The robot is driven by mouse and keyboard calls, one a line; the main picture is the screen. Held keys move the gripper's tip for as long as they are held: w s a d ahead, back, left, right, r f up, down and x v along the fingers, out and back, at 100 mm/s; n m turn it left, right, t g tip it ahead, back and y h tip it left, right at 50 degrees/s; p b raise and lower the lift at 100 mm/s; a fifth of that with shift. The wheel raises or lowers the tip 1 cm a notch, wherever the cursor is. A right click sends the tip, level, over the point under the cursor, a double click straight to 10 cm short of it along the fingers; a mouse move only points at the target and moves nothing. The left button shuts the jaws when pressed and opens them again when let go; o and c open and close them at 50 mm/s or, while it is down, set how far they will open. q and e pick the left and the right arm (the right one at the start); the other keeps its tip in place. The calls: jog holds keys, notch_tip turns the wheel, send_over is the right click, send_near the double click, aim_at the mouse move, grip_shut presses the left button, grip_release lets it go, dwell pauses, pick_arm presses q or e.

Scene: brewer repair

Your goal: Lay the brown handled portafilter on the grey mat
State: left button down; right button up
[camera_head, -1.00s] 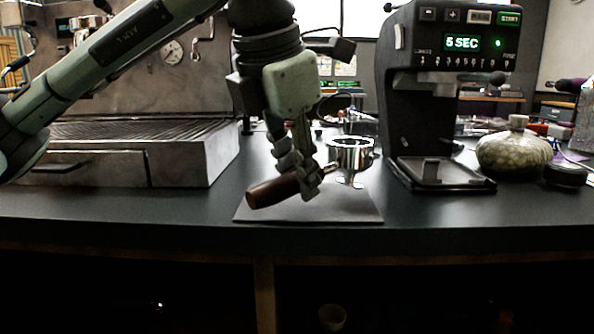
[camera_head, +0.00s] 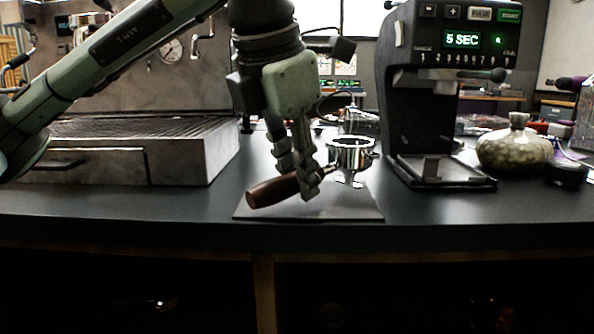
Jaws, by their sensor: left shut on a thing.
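The portafilter has a brown handle (camera_head: 273,191) pointing left and a shiny metal basket (camera_head: 351,153) on the right, with its open top up. My left gripper (camera_head: 300,186) comes down from above and is shut on the portafilter, at the handle's end near the basket. The fingers hide part of the handle and neck. The grey mat (camera_head: 350,208) lies flat on the counter under the portafilter, near the front edge. The spout is very low over the mat; I cannot tell if it touches. My right gripper is not in view.
The espresso machine (camera_head: 180,160) stands on the left, with its drip tray beside my left arm. A black grinder (camera_head: 420,120) showing "5 SEC" stands right of the mat. A round jar (camera_head: 514,150) is further right. The dark counter's front right (camera_head: 470,212) is clear.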

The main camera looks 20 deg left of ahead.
pick_arm(q)
jog(key=shift+f+b, duration=0.4)
jog(key=shift+f, duration=0.05)
dwell(0.4)
jog(key=c, duration=1.2)
grip_release()
jog(key=shift+f, duration=0.1)
